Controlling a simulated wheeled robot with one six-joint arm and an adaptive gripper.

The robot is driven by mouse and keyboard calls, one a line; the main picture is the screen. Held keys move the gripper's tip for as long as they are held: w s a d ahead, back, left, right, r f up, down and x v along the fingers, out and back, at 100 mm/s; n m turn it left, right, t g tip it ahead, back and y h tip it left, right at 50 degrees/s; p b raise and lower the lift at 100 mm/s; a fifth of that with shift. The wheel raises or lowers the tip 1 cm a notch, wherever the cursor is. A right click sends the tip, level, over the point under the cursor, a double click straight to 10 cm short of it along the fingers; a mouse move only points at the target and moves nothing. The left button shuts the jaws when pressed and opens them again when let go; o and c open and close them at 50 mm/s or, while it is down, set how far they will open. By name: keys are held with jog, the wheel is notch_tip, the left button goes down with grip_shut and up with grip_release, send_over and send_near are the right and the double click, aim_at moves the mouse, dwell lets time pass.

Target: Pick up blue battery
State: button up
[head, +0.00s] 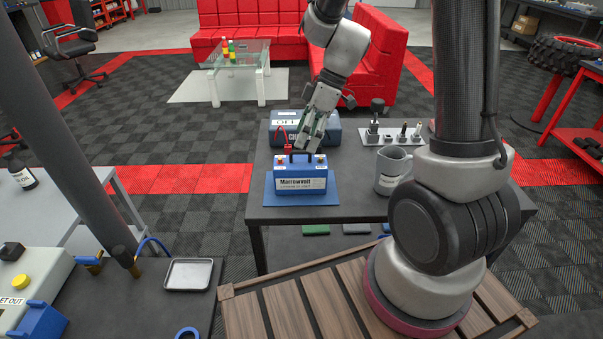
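The blue battery (295,183) stands upright in the head view, with a white label on its front and a dark carrying handle on top. It sits on a blue mat (332,196) on a dark table. My gripper (309,149) reaches down from behind to the top of the battery, close to its handle. The gripper is small in this view and its fingers overlap the handle area. I cannot tell whether they touch the handle or how far apart they are.
A blue-grey case (286,125) with a red clamp (284,145) stands behind the battery. A grey mug (388,175) and a stand of small parts (393,134) are to its right. A slatted wooden surface (300,300) is in front. A metal tray (188,275) lies left.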

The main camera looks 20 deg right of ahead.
aim_at(296, 161)
jog(key=shift+a+f, duration=0.1)
jog(key=shift+f, duration=0.1)
jog(key=x, duration=0.7)
jog(key=shift+s+f, duration=0.15)
jog(key=c, duration=1.6)
